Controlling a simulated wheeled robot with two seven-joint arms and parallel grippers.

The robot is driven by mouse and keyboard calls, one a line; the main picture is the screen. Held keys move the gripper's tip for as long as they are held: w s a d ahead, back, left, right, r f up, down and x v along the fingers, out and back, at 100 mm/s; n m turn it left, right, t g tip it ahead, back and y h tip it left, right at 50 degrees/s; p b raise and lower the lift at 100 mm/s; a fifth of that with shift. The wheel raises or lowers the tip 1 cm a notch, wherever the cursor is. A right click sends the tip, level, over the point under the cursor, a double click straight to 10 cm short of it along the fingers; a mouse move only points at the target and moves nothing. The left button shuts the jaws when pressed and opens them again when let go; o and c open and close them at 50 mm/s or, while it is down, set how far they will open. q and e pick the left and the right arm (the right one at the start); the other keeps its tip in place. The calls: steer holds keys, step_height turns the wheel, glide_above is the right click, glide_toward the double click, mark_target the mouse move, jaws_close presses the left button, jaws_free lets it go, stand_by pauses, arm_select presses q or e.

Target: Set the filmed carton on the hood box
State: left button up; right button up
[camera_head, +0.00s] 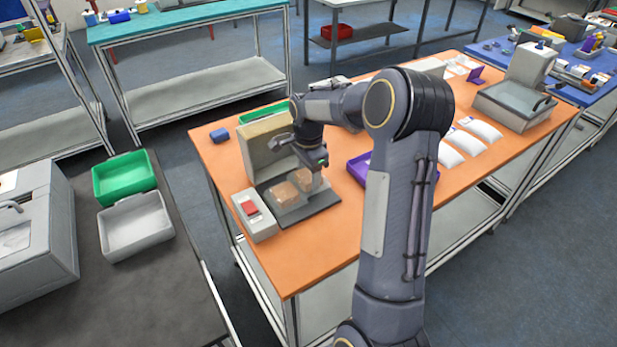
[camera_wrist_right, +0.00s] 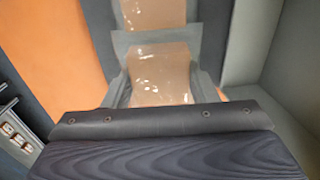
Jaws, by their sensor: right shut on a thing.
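A brown carton with glossy film (camera_head: 303,179) sits between the fingers of my right gripper (camera_head: 307,172), which is shut on it. The same carton shows in the right wrist view (camera_wrist_right: 160,75), close up, with bright glints. A second brown carton (camera_head: 284,193) lies just beside it on a dark plate (camera_head: 310,207); a brown face also shows at the top of the wrist view (camera_wrist_right: 152,12). A beige and grey upright box (camera_head: 262,150), perhaps the hood box, stands behind the plate. I cannot tell whether the held carton touches the plate. My left gripper is out of view.
A grey box with a red top (camera_head: 251,209) stands left of the plate. A purple tray (camera_head: 360,168) is partly hidden behind my right arm. The orange table's front (camera_head: 300,260) is clear.

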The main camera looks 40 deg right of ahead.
mark_target(309, 175)
steer(key=shift+f, duration=1.05)
steer(key=shift+f, duration=0.25)
steer(key=o, duration=1)
steer(key=shift+r, duration=0.1)
step_height(309, 175, up, 12)
steer(key=s+a+r+n+t+y, duration=0.25)
steer(key=s+a+r+n, duration=0.25)
steer(key=s+a+n, duration=0.65)
steer(key=s+a+f+n+t, duration=0.1)
steer(key=s+a+n, duration=0.1)
steer(key=s, duration=0.2)
steer(key=s+a+f+n+t+y, duration=0.1)
steer(key=s+a+f+n, duration=0.1)
steer(key=s, duration=0.3)
steer(key=s+a+f+n+t, duration=0.1)
steer(key=s+a+f+n, duration=0.1)
steer(key=s+a, duration=0.2)
steer(key=shift+s+a+b, duration=0.15)
steer(key=shift+a+b, duration=0.1)
steer(key=shift+b, duration=0.15)
